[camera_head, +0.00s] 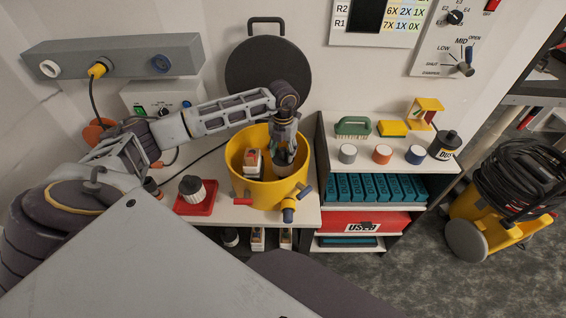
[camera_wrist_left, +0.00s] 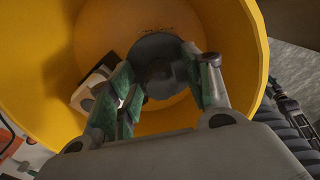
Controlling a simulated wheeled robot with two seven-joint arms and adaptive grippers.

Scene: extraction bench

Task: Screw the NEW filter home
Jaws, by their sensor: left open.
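The yellow drum (camera_head: 266,192) stands open on the bench. My left gripper (camera_head: 286,160) reaches down into it from above. In the left wrist view the gripper (camera_wrist_left: 160,88) is open, with its green-padded fingers on both sides of a dark grey round part (camera_wrist_left: 157,50) inside the drum (camera_wrist_left: 100,30). Contact with the fingers cannot be told. A white and red box-like item (camera_head: 253,163) is also inside the drum, left of the gripper. I cannot tell which filter is new. My right gripper is not visible.
A round black lid (camera_head: 268,75) leans against the wall behind the drum. A shelf unit (camera_head: 330,165) with a brush, coloured pucks and a bottle (camera_head: 444,145) stands at right. A hose-wrapped yellow machine (camera_head: 500,230) is on the floor. A grey panel (camera_head: 125,50) hangs at left.

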